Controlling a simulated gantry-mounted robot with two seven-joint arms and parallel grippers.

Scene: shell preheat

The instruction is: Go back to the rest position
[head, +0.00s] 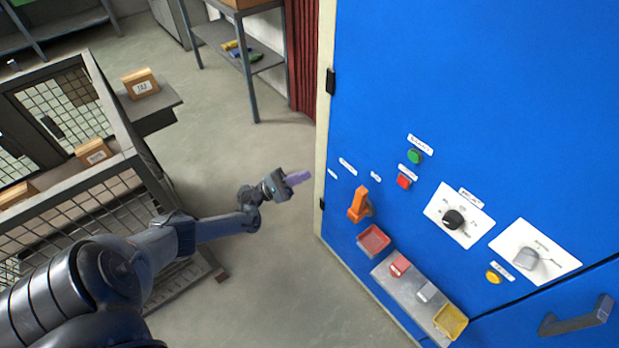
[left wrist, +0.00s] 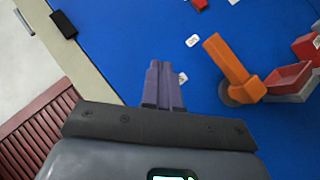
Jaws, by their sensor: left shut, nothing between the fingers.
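My left gripper (head: 297,178) is in the middle of the head view, with its arm coming in from the lower left. Its purple fingers are shut with nothing between them, and they show shut in the left wrist view (left wrist: 163,85). In the head view the gripper is over the floor, to the left of the blue cabinet (head: 480,90), apart from it. An orange lever handle (head: 360,205) on the cabinet is to the right of the gripper. My right gripper is not in view.
The cabinet bears a green button (head: 414,157), a red button (head: 404,181), a black knob (head: 453,219) and a grey knob (head: 526,258). A grey shelf (head: 410,295) juts out below with small trays and blocks. A mesh cage (head: 130,215) stands at left. Floor between is clear.

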